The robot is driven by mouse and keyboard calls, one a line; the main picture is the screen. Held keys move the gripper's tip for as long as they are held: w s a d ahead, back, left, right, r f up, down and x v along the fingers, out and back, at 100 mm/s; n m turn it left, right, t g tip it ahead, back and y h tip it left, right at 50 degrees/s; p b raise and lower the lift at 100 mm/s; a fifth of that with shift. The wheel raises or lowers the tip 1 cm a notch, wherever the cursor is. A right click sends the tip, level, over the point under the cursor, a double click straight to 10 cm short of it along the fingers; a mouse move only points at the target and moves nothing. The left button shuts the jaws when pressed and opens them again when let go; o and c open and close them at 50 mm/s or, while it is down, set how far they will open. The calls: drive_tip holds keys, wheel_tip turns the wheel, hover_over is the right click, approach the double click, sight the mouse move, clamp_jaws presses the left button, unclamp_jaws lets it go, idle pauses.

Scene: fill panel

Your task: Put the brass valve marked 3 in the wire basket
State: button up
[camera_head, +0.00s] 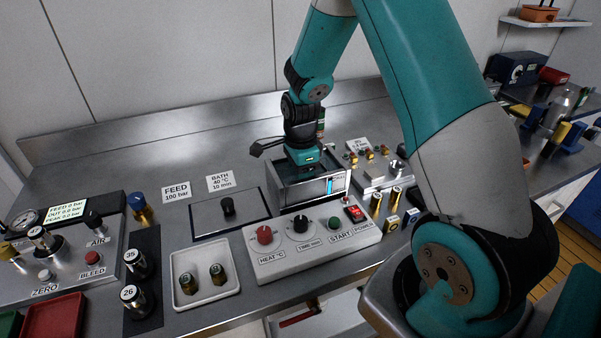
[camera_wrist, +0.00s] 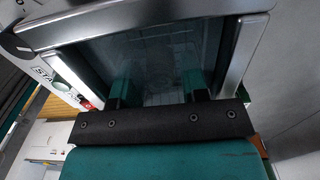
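My gripper (camera_head: 304,157) points down into the open steel bath (camera_head: 290,196); the bath's front wall hides its fingertips in the head view. In the wrist view my gripper (camera_wrist: 157,82) has its two fingers wide apart, with no held part clear between them. Faint grid lines, perhaps the wire basket (camera_wrist: 158,62), show dimly in the bath under the fingers. Two brass valves (camera_head: 376,203) (camera_head: 396,195) stand to the right of the control panel. Two more brass-and-dark fittings (camera_head: 188,281) (camera_head: 217,273) stand in a white tray. I cannot read a 3 on any valve.
The control panel (camera_head: 312,245) with knobs lies in front of the bath. A dark lid (camera_head: 228,224) with a knob lies to its left. A rack of small brass fittings (camera_head: 369,163) is behind right.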

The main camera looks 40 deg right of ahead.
wheel_tip(320, 180, up, 12)
drive_tip(key=b, duration=0.1)
drive_tip(key=s+a+r+n+y, duration=0.1)
drive_tip(key=s+a+r+n, duration=0.2)
drive_tip(key=s+a+n, duration=0.3)
drive_tip(key=s+a+r+n+y, duration=0.1)
drive_tip(key=s+a+r+n, duration=0.2)
drive_tip(key=a+n, duration=0.5)
drive_tip(key=s+a+r+n+y, duration=0.2)
drive_tip(key=s+a+n, duration=0.6)
drive_tip(key=s+n, duration=0.5)
drive_tip(key=shift+s+n, duration=0.2)
drive_tip(key=shift+n, duration=0.5)
